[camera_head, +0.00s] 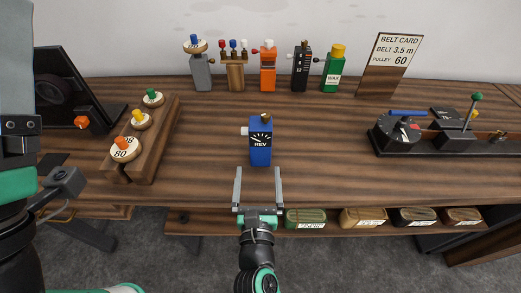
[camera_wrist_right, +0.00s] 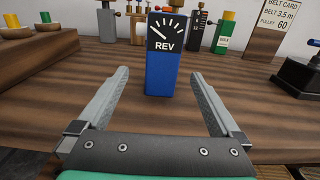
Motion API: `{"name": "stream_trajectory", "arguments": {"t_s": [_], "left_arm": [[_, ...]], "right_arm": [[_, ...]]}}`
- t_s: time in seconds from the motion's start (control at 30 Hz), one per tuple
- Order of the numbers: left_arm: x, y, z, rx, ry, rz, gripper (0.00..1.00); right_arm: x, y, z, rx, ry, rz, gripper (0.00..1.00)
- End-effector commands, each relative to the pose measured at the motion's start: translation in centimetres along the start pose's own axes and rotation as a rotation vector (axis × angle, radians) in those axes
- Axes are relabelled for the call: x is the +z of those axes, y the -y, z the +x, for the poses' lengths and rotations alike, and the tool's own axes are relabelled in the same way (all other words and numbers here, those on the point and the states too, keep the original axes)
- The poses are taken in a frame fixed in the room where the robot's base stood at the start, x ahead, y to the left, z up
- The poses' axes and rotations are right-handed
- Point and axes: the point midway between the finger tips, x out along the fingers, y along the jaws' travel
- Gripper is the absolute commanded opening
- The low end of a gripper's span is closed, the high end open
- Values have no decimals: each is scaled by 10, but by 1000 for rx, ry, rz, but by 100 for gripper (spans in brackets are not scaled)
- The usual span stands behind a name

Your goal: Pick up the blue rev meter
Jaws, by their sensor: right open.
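The blue rev meter (camera_head: 260,153) stands upright in the middle of the wooden table. It has a black dial face marked REV, a pale knob on its left side and a brassy piece on top. In the right wrist view the rev meter (camera_wrist_right: 162,72) is straight ahead, beyond and between the fingertips. My right gripper (camera_head: 259,172) is open and empty on the near side of the meter, its fingers pointing at it; it also shows in the right wrist view (camera_wrist_right: 162,75). My left arm shows at the left edge, but its fingers cannot be made out.
A wooden rack (camera_head: 153,154) with several labelled pulleys stands left. Behind are a grey device (camera_head: 201,72), an orange device (camera_head: 268,72), a green wax bottle (camera_head: 333,72) and a belt card (camera_head: 391,62). A dark machine (camera_head: 400,137) is right. Table around the meter is clear.

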Motion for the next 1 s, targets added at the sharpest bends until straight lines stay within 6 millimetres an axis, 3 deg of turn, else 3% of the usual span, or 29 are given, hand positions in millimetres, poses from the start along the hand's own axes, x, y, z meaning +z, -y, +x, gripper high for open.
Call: {"name": "stream_trajectory", "arguments": {"t_s": [0.33,0.57,0.77,1.0], "left_arm": [[25,0,-27,0,0,0,100],[27,0,-29,0,0,0,100],[50,0,-55,0,0,0,100],[56,0,-61,0,0,0,100]], "right_arm": [[-2,2,57,-4,2,4,100],[1,3,67,-3,2,4,100],[-8,6,96,-5,3,5,100],[-1,6,116,-2,1,3,100]]}}
